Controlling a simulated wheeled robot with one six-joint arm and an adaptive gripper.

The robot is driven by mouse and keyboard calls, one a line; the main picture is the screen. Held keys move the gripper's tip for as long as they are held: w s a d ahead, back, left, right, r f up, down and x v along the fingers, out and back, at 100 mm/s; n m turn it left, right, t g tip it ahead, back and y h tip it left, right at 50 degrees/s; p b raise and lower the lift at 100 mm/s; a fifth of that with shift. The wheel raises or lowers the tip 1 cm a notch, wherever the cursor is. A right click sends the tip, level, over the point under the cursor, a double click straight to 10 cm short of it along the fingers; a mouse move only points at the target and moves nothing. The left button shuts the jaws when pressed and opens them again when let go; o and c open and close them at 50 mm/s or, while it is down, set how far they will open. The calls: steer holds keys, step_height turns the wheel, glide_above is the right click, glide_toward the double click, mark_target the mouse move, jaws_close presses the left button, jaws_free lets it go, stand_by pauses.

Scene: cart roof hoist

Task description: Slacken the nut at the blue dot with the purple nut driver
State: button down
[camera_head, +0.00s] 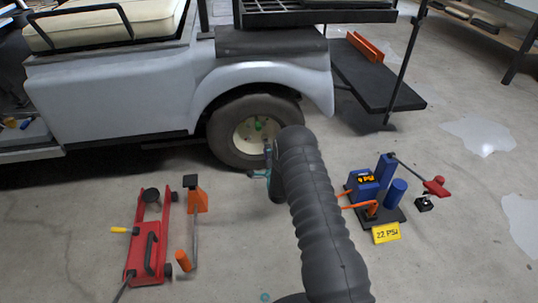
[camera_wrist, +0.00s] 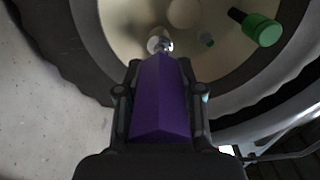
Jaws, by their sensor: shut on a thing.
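My gripper (camera_wrist: 160,72) is shut on the purple nut driver (camera_wrist: 160,105), whose body lies between the two fingers in the wrist view. The driver points at the cream wheel hub (camera_wrist: 225,62). A shiny metal piece (camera_wrist: 159,40) shows at the driver's far end; I cannot tell whether it is the driver's socket or a nut, or whether they touch. In the head view, the cart's wheel (camera_head: 225,133) stands behind my arm, which hides the driver and part of the hub. No blue dot can be made out.
A green-and-black piece (camera_wrist: 262,29) sticks out at the hub's right. On the floor are a red jack (camera_head: 130,262), an orange stand (camera_head: 196,197) and a blue pump (camera_head: 364,188) with a yellow 22 PSI sign (camera_head: 386,233). A black platform (camera_head: 375,82) extends behind the cart.

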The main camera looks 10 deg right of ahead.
steer(key=shift+w, duration=0.55)
steer(key=shift+s+p, duration=0.7)
steer(key=shift+s, duration=2.6)
